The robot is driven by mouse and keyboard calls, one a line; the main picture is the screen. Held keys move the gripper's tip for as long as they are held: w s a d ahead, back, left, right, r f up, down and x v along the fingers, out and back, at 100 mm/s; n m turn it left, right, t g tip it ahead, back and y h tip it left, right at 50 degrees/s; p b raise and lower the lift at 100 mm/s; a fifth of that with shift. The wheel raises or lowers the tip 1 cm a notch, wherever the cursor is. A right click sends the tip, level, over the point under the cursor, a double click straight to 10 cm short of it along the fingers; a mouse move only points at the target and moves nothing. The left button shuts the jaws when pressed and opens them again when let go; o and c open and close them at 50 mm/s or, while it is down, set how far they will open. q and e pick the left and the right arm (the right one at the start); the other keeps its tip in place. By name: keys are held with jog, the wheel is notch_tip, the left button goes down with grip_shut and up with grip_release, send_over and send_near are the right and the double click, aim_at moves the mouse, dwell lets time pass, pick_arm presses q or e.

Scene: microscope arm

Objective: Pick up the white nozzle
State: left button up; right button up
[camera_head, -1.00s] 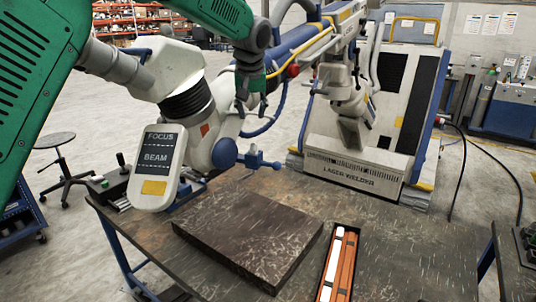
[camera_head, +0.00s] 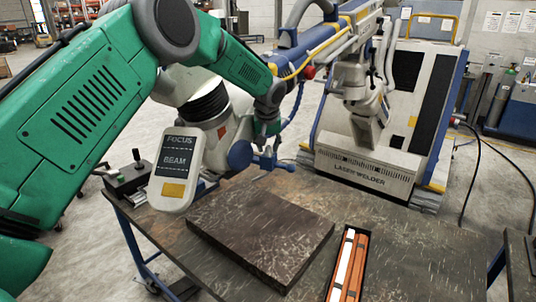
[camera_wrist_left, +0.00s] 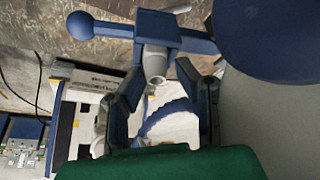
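The white nozzle (camera_wrist_left: 156,62) is a short pale tapered tube with an open end, seen in the left wrist view. It sits in a blue holder (camera_wrist_left: 157,30) with side arms. That holder also shows in the head view (camera_head: 264,159), beside the welder head. My left gripper (camera_wrist_left: 160,72) is open, its two dark fingers on either side of the nozzle's end; I cannot tell whether they touch it. In the head view the left gripper (camera_head: 266,130) is just above the blue holder, partly hidden. The nozzle is not clear there. My right gripper is not in view.
A white FOCUS/BEAM panel (camera_head: 176,168) hangs left of the holder. A dark thick plate (camera_head: 262,235) lies on the worktable (camera_head: 425,255). A slot with white and orange bars (camera_head: 348,262) is right of it. The laser welder (camera_head: 375,150) stands behind.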

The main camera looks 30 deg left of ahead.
pick_arm(q)
jog(key=shift+a+f, duration=0.3)
jog(key=shift+a, duration=0.05)
jog(key=shift+d, duration=0.55)
jog(key=c, duration=0.3)
jog(key=shift+w+d, duration=0.1)
jog(key=shift+d, duration=0.05)
grip_shut()
jog(key=shift+a, duration=0.45)
jog(key=shift+d, duration=0.15)
